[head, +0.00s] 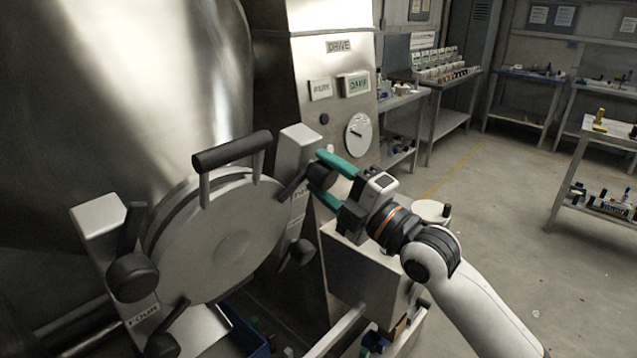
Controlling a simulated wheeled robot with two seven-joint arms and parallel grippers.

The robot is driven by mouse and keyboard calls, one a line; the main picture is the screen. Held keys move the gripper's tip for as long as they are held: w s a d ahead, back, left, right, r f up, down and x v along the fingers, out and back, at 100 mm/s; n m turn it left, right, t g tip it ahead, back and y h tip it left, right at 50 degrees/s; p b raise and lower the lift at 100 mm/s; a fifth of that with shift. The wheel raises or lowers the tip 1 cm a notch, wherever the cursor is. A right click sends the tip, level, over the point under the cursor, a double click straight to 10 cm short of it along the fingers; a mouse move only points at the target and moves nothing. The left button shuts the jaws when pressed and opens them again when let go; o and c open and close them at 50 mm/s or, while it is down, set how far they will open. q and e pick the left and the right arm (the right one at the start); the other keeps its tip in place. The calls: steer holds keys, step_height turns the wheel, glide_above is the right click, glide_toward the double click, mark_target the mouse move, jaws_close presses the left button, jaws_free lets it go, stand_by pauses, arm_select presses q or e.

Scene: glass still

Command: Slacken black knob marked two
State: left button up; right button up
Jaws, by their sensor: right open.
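A round metal hatch (222,245) with a black bar handle (232,150) sits on the steel vessel. Black knobs are set around it: one at the left (132,277), one at the bottom (163,344), one at the lower right (301,251) and one at the upper right (320,177). A label by the upper right knob is partly hidden and too small to read surely; the lower left bracket reads FOUR. My right gripper (329,180) is open, its teal fingers above and below the upper right knob. I cannot tell whether they touch it. My left gripper is out of view.
A steel drive column (336,60) with a dial (359,134) rises behind my right gripper. A metal box (362,270) stands below the gripper. A blue crate (245,335) lies under the hatch.

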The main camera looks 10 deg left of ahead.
steer(key=c, duration=1)
steer(key=shift+o, duration=0.2)
steer(key=shift+f+n+b, duration=0.15)
steer(key=shift+n+b, duration=0.15)
steer(key=shift+b, duration=0.15)
steer(key=n+b, duration=0.2)
steer(key=n, duration=0.1)
steer(key=shift+f, duration=0.1)
steer(key=shift+n+b, duration=0.3)
steer(key=shift+n, duration=0.6)
steer(key=shift+r+n, duration=0.25)
steer(key=shift+n, duration=0.35)
